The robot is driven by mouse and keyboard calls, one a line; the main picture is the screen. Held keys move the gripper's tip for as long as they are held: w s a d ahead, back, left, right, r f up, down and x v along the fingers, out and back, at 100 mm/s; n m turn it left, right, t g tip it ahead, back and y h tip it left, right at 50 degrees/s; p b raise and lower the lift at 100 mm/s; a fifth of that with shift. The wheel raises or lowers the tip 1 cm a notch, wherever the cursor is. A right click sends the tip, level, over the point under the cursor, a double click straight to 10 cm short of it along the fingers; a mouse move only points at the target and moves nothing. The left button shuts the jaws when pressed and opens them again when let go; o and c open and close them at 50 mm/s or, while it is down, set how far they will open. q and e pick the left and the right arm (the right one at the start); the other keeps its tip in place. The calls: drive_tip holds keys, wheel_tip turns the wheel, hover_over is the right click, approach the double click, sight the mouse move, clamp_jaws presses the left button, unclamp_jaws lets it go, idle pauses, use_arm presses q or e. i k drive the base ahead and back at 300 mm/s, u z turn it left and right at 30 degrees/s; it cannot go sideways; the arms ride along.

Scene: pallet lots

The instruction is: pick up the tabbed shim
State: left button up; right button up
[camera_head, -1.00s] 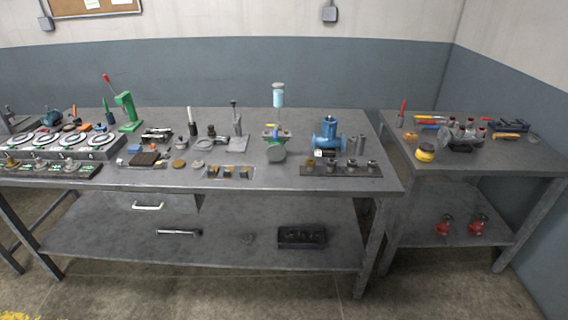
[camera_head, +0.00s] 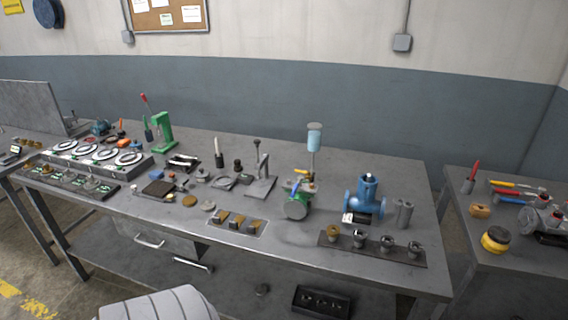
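I cannot make out for certain which piece is the tabbed shim. Small flat parts lie on the grey workbench (camera_head: 300,248), left of its middle: a brass-coloured disc (camera_head: 189,201), a small grey disc (camera_head: 208,206) and a grey plate with a round piece (camera_head: 223,182). A tray with several brass-and-dark blocks (camera_head: 238,222) lies in front of them. A pale, rounded part, probably a link of my own arm, shows at the bottom edge left of centre. Neither of my grippers is in view.
A green press (camera_head: 163,133), a blue pump body (camera_head: 366,198) and a green valve with a light-blue-topped post (camera_head: 297,205) stand on the bench. A rack of several fittings (camera_head: 373,246) lies at the front right. A second table (camera_head: 480,270) stands right, past a gap.

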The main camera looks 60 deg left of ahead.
sight(235, 225)
drive_tip(key=u, duration=0.4)
drive_tip(key=i, duration=0.95)
drive_tip(key=u, duration=0.8)
